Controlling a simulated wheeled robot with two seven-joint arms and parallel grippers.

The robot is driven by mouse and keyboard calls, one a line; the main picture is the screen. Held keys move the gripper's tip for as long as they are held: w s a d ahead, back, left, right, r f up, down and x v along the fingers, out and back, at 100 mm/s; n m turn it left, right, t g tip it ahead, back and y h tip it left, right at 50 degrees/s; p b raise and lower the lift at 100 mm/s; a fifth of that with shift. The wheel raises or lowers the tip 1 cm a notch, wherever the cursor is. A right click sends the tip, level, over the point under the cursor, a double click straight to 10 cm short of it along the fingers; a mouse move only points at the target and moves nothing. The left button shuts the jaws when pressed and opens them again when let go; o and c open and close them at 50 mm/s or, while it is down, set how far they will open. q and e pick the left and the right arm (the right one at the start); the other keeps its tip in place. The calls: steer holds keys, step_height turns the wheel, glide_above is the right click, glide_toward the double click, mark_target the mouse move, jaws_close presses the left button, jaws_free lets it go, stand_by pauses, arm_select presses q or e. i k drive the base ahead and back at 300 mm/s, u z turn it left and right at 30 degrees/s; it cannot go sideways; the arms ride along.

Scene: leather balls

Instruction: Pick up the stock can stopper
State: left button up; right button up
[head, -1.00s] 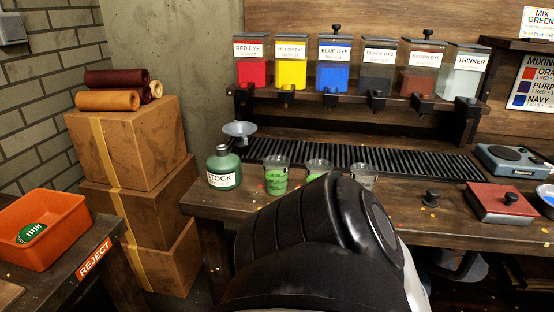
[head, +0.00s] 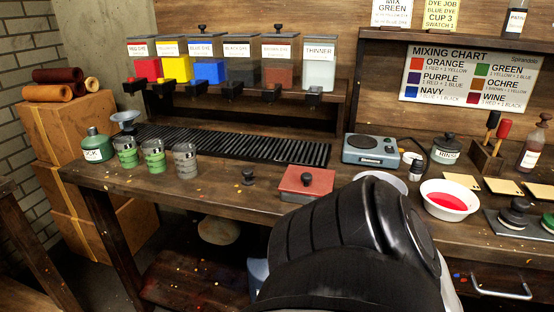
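A small black knobbed stopper (head: 248,177) stands on the wooden bench, just left of the red-lidded box. It looks like the stock can's stopper, but I cannot read any mark on it. The green stock can (head: 97,148) stands at the bench's left end, its label partly in view. No stopper shows on its grey neck. A large black arm part of mine fills the bottom centre right. Neither gripper's fingers show in the head view.
Three cups (head: 154,156) stand beside the stock can. The black slatted rack (head: 235,144) lies behind. The red-lidded box (head: 306,184), a hotplate-like device (head: 370,149) and a white bowl with red liquid (head: 448,200) are to the right. Bench left of the stopper is mostly clear.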

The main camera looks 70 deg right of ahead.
mark_target(247, 172)
steer(key=z, duration=1.75)
